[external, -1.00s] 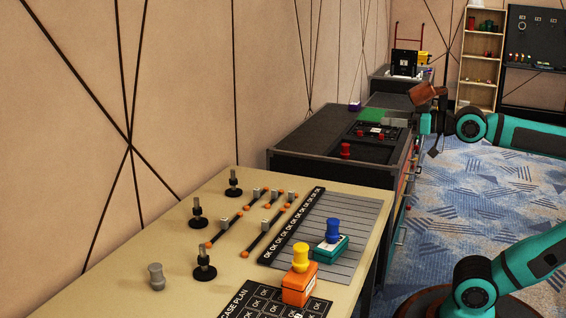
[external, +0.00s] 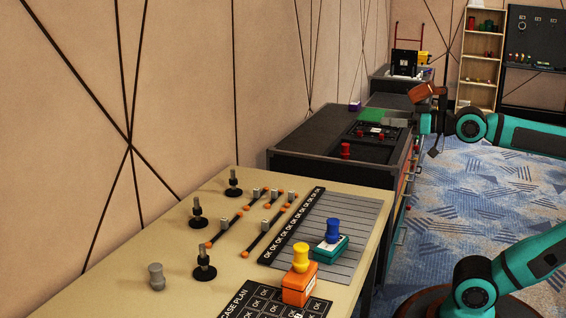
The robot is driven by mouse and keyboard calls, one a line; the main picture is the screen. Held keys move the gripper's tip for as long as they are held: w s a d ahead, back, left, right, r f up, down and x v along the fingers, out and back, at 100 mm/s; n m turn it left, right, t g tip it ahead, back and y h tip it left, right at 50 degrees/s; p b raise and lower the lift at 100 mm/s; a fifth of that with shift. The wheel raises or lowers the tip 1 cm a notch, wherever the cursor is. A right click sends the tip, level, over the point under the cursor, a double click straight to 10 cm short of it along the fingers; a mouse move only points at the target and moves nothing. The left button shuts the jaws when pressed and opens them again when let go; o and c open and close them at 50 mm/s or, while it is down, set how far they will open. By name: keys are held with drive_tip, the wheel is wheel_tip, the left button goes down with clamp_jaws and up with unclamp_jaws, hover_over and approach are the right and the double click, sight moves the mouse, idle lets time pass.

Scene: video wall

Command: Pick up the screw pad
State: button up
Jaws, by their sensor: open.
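Several black screw pads, round bases with an upright grey screw, stand on the beige table. One screw pad (external: 233,182) is at the back, another (external: 197,213) in the middle, another (external: 204,264) nearer the front. My gripper (external: 402,121) is far from them, at the upper right, over the right edge of the dark workbench. It is open and small in the picture. I see nothing held, but its fingertips are hard to make out.
The beige table (external: 130,297) also holds black bars with orange ends (external: 262,237), a grey knob (external: 156,277), an orange block with a yellow knob (external: 299,287) and a teal block with a blue knob (external: 330,247). The dark workbench (external: 300,140) stands behind it.

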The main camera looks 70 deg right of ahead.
idle(0.6)
drive_tip(key=w+a+r+n+g+y, duration=0.15)
drive_tip(key=w+a+g, duration=0.35)
drive_tip(key=w, duration=0.8)
drive_tip(key=n+g, duration=0.6)
drive_tip(key=g, duration=0.5)
hover_over(202, 246)
drive_tip(key=s+d, duration=0.1)
drive_tip(key=d, duration=0.1)
wheel_tip(202, 246, down, 16)
drive_tip(key=r, duration=0.1)
drive_tip(key=shift+h, duration=0.25)
drive_tip(key=f, duration=0.5)
drive_tip(key=w+a+f, duration=0.1)
drive_tip(key=f, duration=0.5)
drive_tip(key=a+f, duration=0.1)
drive_tip(key=f, duration=0.5)
drive_tip(key=shift+w+f, duration=0.1)
drive_tip(key=shift+w, duration=0.1)
drive_tip(key=c, duration=1.2)
wheel_tip(202, 246, up, 10)
drive_tip(key=shift+r, duration=0.1)
